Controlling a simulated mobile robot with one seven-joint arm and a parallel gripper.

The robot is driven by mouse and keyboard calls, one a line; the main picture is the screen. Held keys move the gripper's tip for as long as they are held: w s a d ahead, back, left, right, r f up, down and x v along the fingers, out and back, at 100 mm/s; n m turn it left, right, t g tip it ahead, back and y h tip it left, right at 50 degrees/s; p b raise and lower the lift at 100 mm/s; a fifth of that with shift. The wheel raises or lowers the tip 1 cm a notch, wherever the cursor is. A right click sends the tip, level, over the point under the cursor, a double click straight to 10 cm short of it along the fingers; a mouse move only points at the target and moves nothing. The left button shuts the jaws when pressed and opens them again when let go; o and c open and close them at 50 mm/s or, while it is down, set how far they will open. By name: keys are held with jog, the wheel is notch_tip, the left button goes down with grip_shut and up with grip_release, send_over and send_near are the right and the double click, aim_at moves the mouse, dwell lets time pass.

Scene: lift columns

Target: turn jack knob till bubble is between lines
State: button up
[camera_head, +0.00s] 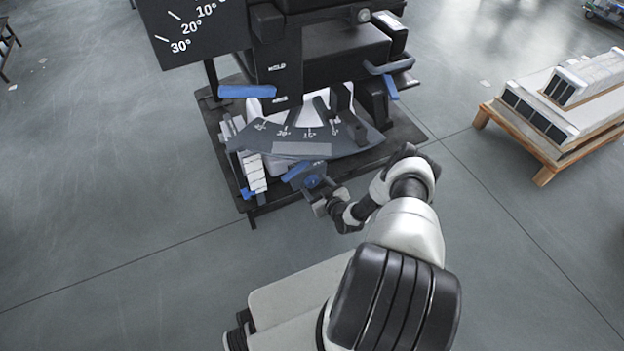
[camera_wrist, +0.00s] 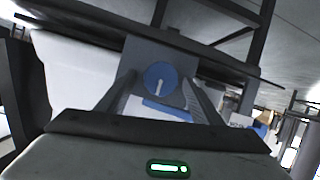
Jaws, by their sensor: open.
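A round blue knob (camera_wrist: 160,77) with a white pointer mark faces me on a grey plate in the wrist view. In the head view a blue knob (camera_head: 313,181) sits low on the front of the dark machine. My gripper (camera_head: 322,203) is beside it, at its lower right. In the wrist view my open gripper (camera_wrist: 161,88) has one finger on each side below the knob, with nothing held. I cannot tell whether the fingers touch it. A blue bar (camera_wrist: 167,109) shows below the knob. No bubble between lines can be made out.
The dark machine has a grey angle-scale plate (camera_head: 300,148), a blue handle (camera_head: 247,91) at left and another blue lever (camera_head: 391,88) at right. A wooden pallet (camera_head: 545,176) with light boxes stands at right.

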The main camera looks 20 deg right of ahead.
jog(key=c, duration=1.1)
jog(key=shift+o, duration=0.2)
jog(key=shift+a+n, duration=0.1)
jog(key=shift+n, duration=0.2)
jog(key=shift+r+p, duration=0.1)
jog(key=shift+p, duration=0.2)
jog(key=n+h, duration=0.1)
jog(key=n, duration=0.1)
jog(key=shift+a+n+h, duration=0.3)
jog(key=shift+h, duration=0.1)
jog(key=shift+w+a+f+n+t+h+b, duration=0.15)
jog(key=shift+n+t+h, duration=0.1)
jog(key=shift+n+h, duration=0.45)
jog(key=shift+s+d+f+n+t+h+b, duration=0.15)
jog(key=shift+n+t+h, duration=0.2)
jog(key=shift+n, duration=0.55)
jog(key=shift+w+r, duration=0.1)
jog(key=shift+r, duration=0.05)
